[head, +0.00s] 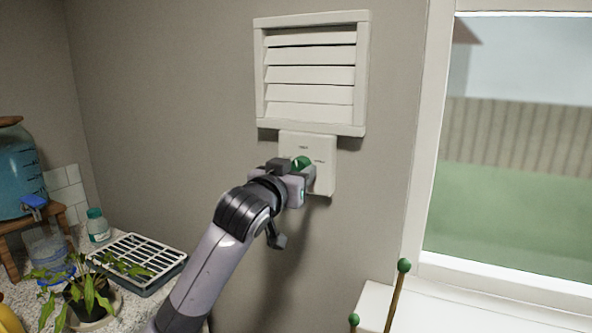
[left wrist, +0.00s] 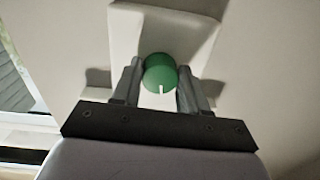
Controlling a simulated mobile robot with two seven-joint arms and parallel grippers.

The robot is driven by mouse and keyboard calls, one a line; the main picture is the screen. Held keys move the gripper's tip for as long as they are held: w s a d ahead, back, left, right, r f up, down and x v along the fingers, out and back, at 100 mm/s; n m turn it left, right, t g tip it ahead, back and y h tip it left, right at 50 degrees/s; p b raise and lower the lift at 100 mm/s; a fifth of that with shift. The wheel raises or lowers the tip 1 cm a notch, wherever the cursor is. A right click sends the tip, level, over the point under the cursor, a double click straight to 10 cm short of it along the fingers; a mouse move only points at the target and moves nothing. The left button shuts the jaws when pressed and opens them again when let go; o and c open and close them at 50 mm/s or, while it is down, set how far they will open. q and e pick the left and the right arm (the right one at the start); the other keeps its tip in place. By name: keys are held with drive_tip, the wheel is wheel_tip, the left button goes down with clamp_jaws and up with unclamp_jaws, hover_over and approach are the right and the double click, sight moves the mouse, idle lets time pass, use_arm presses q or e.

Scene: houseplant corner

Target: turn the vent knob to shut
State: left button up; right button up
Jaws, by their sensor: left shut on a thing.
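The green vent knob (head: 301,162) sits on a white wall plate (head: 325,181) under the louvred vent (head: 310,75). In the left wrist view the knob (left wrist: 159,73) shows a white pointer line that runs to the bottom of the picture. My left gripper (head: 300,170) is at the plate and shut on the knob, one finger on each side in the left wrist view (left wrist: 160,85). The vent's slats are tilted, with dark gaps between some of them. The marks on the plate are too small to read. My right gripper is not in view.
A counter at lower left holds a slatted tray (head: 139,257), a potted plant (head: 80,293), a small bottle (head: 97,226) and a blue water container (head: 20,170) on a wooden stand. A window (head: 510,150) is on the right. Green-tipped stakes (head: 403,266) stand below it.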

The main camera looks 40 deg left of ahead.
use_arm(q)
drive_tip(key=n, duration=1.1)
drive_tip(key=shift+d, duration=0.15)
drive_tip(key=shift+h, duration=0.3)
drive_tip(key=o, duration=1.1)
drive_tip(key=shift+r, duration=0.1)
drive_tip(key=shift+c, duration=0.2)
drive_tip(key=v, duration=0.7)
drive_tip(key=shift+b, duration=0.3)
